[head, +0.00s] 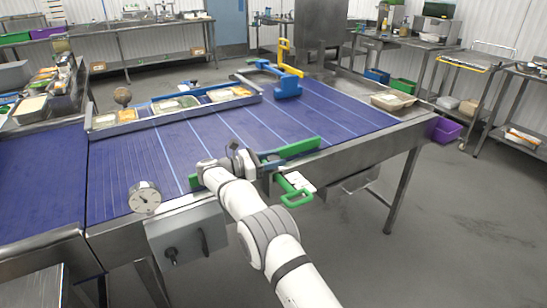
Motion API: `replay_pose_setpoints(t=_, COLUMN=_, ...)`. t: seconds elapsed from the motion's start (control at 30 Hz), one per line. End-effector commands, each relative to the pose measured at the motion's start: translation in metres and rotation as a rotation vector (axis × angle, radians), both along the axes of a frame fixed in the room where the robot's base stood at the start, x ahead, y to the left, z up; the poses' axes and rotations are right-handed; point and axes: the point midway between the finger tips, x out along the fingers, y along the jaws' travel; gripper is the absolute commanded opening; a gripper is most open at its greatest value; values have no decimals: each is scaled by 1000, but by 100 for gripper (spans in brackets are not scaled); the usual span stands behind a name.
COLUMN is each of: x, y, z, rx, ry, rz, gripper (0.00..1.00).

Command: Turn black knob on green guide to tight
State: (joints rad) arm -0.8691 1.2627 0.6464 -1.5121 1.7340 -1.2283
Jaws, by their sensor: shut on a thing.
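The green guide (303,148) lies along the near edge of the blue conveyor, and its middle is behind my arm. My white arm reaches up from the bottom of the head view and bends right at the wrist. My gripper (268,163) is at the middle of the green guide, shut on what appears to be its black knob. The knob itself is hidden or too small to tell apart from the dark gripper parts. How far the knob is turned cannot be seen.
A green handle (296,197) juts out just right of my gripper. A round gauge (145,198) and a grey control box (187,232) are on the conveyor's near side. A blue and yellow fixture (287,85) stands farther back. A tray rail (110,128) holds several food trays.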

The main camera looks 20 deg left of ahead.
Motion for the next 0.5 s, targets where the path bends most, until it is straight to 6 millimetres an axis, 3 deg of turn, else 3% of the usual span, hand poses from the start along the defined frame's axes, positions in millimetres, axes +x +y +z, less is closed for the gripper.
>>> replay_pose_setpoints(t=0.5, x=0, y=1, z=1, rx=0, ry=-1, rz=-67, gripper=18)
